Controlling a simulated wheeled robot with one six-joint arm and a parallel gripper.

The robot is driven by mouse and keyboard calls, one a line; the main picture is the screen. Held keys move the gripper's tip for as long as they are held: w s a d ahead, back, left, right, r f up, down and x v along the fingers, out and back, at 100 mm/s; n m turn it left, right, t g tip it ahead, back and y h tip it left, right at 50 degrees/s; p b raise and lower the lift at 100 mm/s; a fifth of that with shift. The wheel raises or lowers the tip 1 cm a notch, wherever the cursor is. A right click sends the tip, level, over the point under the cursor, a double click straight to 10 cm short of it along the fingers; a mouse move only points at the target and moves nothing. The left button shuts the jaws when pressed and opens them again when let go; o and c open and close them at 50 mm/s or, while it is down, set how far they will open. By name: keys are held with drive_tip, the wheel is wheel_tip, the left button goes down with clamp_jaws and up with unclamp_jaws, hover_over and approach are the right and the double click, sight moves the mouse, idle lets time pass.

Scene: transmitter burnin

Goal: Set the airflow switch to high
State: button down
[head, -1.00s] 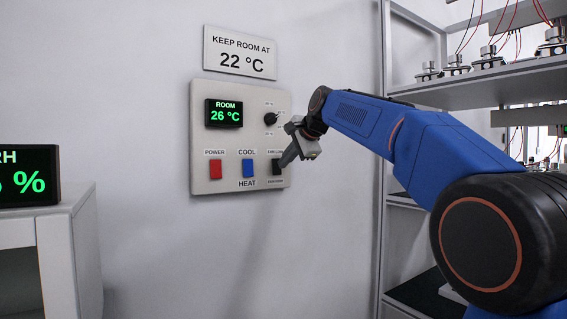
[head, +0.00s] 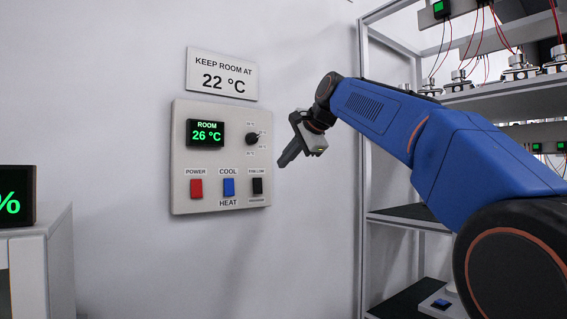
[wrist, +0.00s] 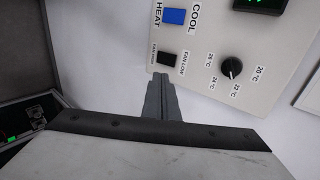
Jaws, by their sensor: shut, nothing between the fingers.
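The airflow switch is the black rocker (head: 257,186) at the lower right of the wall panel (head: 180,160), with a "FAN LOW" label above it and a small label below that is hard to read. In the wrist view the black rocker (wrist: 167,60) lies just beyond my fingertips. Which way it is tipped, I cannot tell. My gripper (head: 283,163) is shut and empty, a little right of the panel and above the switch's height. In the wrist view my gripper (wrist: 157,78) points towards the rocker, with a gap that is hard to judge.
The panel also has a red POWER rocker (head: 196,188), a blue COOL/HEAT rocker (head: 229,187), a black dial (head: 252,139) and a display (head: 206,133) reading 26 °C. A sign (head: 222,75) reads 22 °C. Metal shelving (head: 420,219) stands right; a cabinet (head: 55,250) stands left.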

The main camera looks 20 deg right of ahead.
wheel_tip(320, 180, down, 2)
drive_tip(key=shift+s+d+f, duration=0.1)
drive_tip(key=shift+s, duration=0.05)
idle(0.3)
approach(259, 191)
drive_tip(key=x, duration=0.5)
drive_tip(key=shift+s+f, duration=0.25)
drive_tip(key=shift+w, duration=0.6)
